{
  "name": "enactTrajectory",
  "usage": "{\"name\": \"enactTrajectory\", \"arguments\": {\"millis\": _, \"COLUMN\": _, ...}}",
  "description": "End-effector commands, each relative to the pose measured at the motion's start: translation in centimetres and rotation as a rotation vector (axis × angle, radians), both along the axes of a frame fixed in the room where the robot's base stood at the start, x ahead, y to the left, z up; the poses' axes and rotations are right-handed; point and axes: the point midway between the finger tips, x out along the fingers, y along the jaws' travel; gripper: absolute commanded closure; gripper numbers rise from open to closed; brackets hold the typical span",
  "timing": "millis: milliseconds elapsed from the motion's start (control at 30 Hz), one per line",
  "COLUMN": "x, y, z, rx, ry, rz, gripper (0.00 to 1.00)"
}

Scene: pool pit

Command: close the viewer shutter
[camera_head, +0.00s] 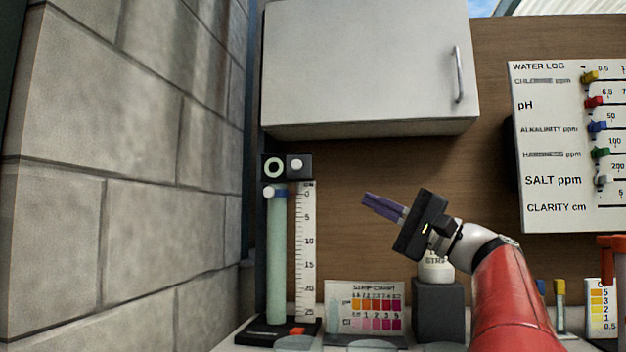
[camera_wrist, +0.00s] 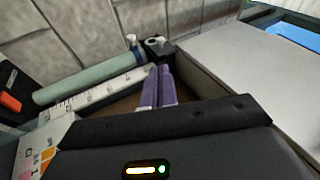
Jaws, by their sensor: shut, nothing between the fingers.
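A tall pale green tube (camera_head: 277,260) stands upright beside a white scale (camera_head: 303,250) marked up to 25. At its top is a black viewer block (camera_head: 285,178) with a pale ring around a dark centre (camera_head: 274,168) and a white knob (camera_head: 296,164) to the right. I cannot tell which part is the shutter. My gripper (camera_head: 366,203) is shut and empty, its purple fingers pointing left, to the right of and slightly below the block, apart from it. In the wrist view, the fingertips (camera_wrist: 159,68) point towards the black block (camera_wrist: 158,47).
A white cabinet (camera_head: 365,65) with a handle hangs above. A block wall (camera_head: 120,170) closes off the left. A strip chart (camera_head: 365,312) and a bottle on a dark block (camera_head: 438,308) stand below my gripper. A water log board (camera_head: 560,190) is at right.

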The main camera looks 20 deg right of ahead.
Motion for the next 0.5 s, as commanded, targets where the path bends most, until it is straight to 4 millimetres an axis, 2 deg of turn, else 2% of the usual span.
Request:
{"name": "enactTrajectory", "arguments": {"millis": 233, "x": 1.0, "y": 1.0, "z": 0.8, "rx": -0.003, "ry": -0.001, "rz": 0.003, "gripper": 1.00}}
{"name": "enactTrajectory", "arguments": {"millis": 500, "x": 4.7, "y": 4.3, "z": 3.4, "rx": -0.002, "ry": 0.000, "rz": 0.006, "gripper": 1.00}}
